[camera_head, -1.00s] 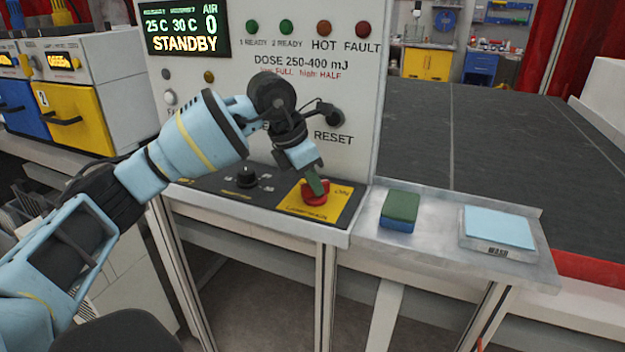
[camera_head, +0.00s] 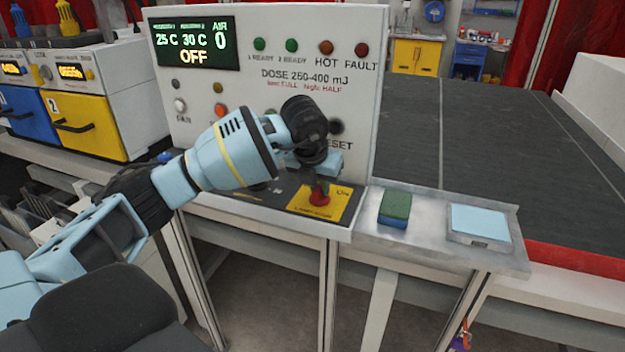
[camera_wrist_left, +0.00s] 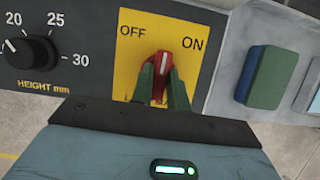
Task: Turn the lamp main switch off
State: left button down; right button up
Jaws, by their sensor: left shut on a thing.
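The lamp main switch (camera_wrist_left: 163,64) is a red rotary knob on a yellow plate (camera_wrist_left: 207,26) marked OFF at left and ON at right. In the left wrist view its handle points up, between the two words. In the head view the switch (camera_head: 319,199) is on the low front ledge of the white control panel (camera_head: 245,93). My left gripper (camera_wrist_left: 162,87) is shut on the knob, one green finger on each side. In the head view my left gripper (camera_head: 321,187) comes down on it from above. The display (camera_head: 195,45) reads OFF. My right gripper is not in view.
A black height dial (camera_wrist_left: 28,49) is left of the switch. A green and blue block (camera_head: 395,208) and a pale blue pad (camera_head: 480,223) lie on the metal shelf right of it. The wide dark belt (camera_head: 480,140) behind the shelf is clear.

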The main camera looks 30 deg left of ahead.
pick_arm(q)
jog(key=shift+d+r+n+y+p, duration=0.1)
jog(key=shift+r+n+y+p, duration=0.3)
jog(key=shift+n, duration=0.6)
jog(key=shift+f+n, duration=0.1)
jog(key=shift+n, duration=0.4)
jog(key=n, duration=0.1)
jog(key=n+g+y, duration=0.1)
jog(key=shift+w+f+n+p, duration=0.1)
jog(key=shift+f+n+p, duration=0.1)
jog(key=shift+n+p, duration=0.15)
jog(key=shift+d+n+g+y, duration=0.1)
jog(key=shift+n+g+y, duration=0.5)
jog(key=shift+n, duration=1.25)
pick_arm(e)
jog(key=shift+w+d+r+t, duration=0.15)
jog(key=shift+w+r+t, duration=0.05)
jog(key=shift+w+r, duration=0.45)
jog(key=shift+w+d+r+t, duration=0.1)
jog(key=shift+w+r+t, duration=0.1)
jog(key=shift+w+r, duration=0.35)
pick_arm(q)
jog(key=shift+f, duration=0.1)
jog(key=c, duration=1.4)
grip_release()
jog(key=shift+o, duration=0.2)
jog(key=v, duration=0.8)
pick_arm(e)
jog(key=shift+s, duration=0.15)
